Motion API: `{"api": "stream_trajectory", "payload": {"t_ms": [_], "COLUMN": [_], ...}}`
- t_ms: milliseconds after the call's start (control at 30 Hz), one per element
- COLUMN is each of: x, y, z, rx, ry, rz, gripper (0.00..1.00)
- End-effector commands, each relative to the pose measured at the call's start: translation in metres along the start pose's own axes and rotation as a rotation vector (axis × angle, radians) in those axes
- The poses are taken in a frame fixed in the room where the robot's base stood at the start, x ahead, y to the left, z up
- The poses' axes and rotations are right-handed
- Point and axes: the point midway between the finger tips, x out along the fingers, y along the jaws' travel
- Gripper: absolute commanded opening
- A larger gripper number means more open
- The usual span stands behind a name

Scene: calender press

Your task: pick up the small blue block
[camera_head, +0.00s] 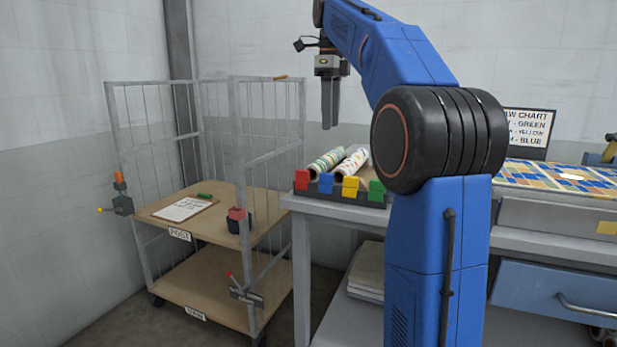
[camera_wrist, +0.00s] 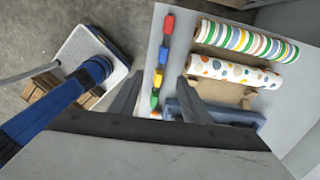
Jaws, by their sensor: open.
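The small blue block (camera_head: 326,183) stands in a row on a dark rack at the table's front edge, between a red block (camera_head: 302,180) and a yellow block (camera_head: 350,187). A green block (camera_head: 376,191) ends the row. In the wrist view the blue block (camera_wrist: 163,55) lies just beyond my fingertips, with the yellow block (camera_wrist: 157,78) in line between them. My gripper (camera_head: 329,126) is open and empty, pointing down above the rack and clear of the blocks. Its two fingers also show in the wrist view (camera_wrist: 161,78).
A striped roll (camera_wrist: 245,40) and a dotted roll (camera_wrist: 234,69) lie beside the blocks. A wire-sided trolley (camera_head: 165,225) with a clipboard (camera_head: 185,208) stands left of the table (camera_head: 335,208). A patterned sheet (camera_head: 560,176) lies at the right.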

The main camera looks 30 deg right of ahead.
Motion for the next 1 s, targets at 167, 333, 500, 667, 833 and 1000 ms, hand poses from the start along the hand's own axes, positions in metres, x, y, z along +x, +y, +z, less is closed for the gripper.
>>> {"api": "stream_trajectory", "payload": {"t_ms": [167,333,500,667,833,1000], "x": [0.004,0.028,0.058,0.086,0.110,0.120], "y": [-0.004,-0.004,-0.003,-0.003,-0.004,-0.004], "z": [0.000,0.000,0.000,0.000,0.000,0.000], "rx": [0.041,0.039,0.038,0.038,0.037,0.037], "ry": [0.004,0.004,0.004,0.004,0.003,0.003], "rz": [0.006,0.006,0.006,0.007,0.005,0.004], "gripper": [0.43,0.43,0.43,0.43,0.43,0.43]}}
